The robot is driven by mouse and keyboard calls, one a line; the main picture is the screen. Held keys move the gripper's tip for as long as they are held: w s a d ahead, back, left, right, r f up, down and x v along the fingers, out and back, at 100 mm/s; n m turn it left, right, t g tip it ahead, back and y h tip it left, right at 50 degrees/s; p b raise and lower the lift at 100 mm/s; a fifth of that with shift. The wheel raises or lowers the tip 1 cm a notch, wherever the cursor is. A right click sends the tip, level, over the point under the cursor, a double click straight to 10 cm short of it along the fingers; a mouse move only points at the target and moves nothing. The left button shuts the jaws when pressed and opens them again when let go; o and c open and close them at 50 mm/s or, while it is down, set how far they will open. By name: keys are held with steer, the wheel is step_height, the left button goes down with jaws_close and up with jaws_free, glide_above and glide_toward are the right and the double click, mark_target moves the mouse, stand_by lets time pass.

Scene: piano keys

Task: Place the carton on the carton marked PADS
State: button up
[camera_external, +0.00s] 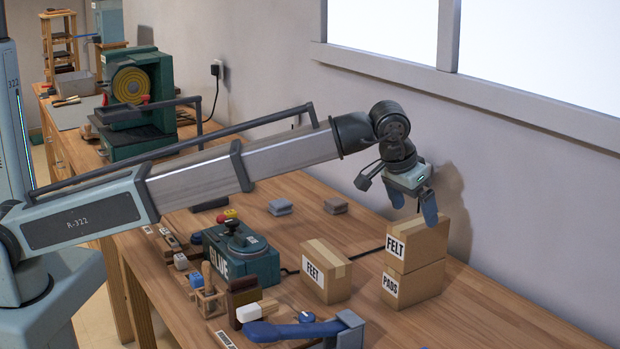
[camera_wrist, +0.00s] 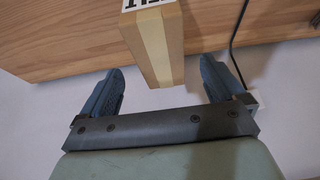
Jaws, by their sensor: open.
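A brown carton marked FELT (camera_external: 425,244) rests upright on top of the carton marked PADS (camera_external: 418,283), their sides roughly lined up. My gripper (camera_external: 413,207) is open just above and at the back of the FELT carton, its fingers apart and pointing down. In the wrist view, a taped carton (camera_wrist: 153,48) with a partly cut-off label reaches between the two open fingers of my gripper (camera_wrist: 162,68). Neither finger visibly touches it. The lower PADS carton cannot be made out in that view.
A third carton, marked FEET (camera_external: 326,276), stands left of the stack. A green GLUE machine (camera_external: 240,258), a blue clamp-like tool (camera_external: 300,330) and small tools crowd the left front. The wall (camera_external: 490,170) is close behind the stack. The bench (camera_external: 480,310) is clear at the front right.

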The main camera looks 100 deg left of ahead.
steer(key=shift+v, duration=2.1)
